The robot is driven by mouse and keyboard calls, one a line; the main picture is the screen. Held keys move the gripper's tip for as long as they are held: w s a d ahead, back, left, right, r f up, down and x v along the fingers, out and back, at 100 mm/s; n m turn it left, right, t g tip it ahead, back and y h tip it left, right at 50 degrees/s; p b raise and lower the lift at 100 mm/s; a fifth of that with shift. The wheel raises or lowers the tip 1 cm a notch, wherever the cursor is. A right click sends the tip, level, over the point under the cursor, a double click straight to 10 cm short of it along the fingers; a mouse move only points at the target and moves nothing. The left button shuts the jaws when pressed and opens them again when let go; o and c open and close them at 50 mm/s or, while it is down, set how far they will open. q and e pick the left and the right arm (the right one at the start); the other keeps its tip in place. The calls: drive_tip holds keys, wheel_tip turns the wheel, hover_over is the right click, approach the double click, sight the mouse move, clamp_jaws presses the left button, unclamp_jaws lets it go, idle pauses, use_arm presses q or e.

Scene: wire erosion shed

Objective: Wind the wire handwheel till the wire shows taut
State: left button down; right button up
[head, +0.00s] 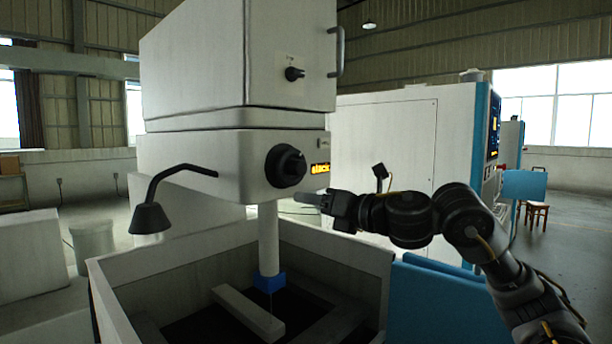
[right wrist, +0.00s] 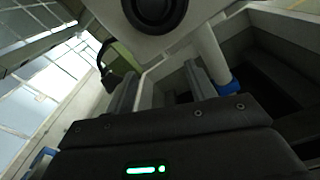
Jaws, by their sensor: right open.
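The black wire handwheel (head: 286,166) sits on the front face of the white machine head (head: 225,160). Right beside it an orange display (head: 320,168) reads "slack". The handwheel also shows at the top of the right wrist view (right wrist: 155,10). My right gripper (head: 300,198) is open and empty, just below and to the right of the handwheel, apart from it. In the right wrist view its two fingers (right wrist: 160,85) point toward the machine. The thin wire (head: 270,303) hangs below the blue nozzle (head: 268,282). My left gripper is not in view.
A black lamp (head: 150,217) on a bent arm juts out left of the head. A white column (head: 268,238) goes down into the open tank (head: 180,275), which holds a pale bar (head: 240,308).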

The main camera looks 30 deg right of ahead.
drive_tip(key=n, duration=0.2)
approach(302, 169)
drive_tip(key=shift+t+h, duration=0.3)
drive_tip(key=shift+h, duration=0.1)
drive_tip(key=p+x, duration=0.1)
drive_tip(key=x, duration=0.3)
drive_tip(key=p+x, duration=0.2)
drive_tip(key=x, duration=0.2)
drive_tip(key=shift+s+a+p, duration=0.1)
drive_tip(key=shift+a+p, duration=0.1)
drive_tip(key=shift+p, duration=0.1)
drive_tip(key=shift+w+a, duration=0.15)
drive_tip(key=shift+w, duration=0.3)
drive_tip(key=c, duration=1)
drive_tip(key=shift+o, duration=0.2)
drive_tip(key=shift+m, duration=0.3)
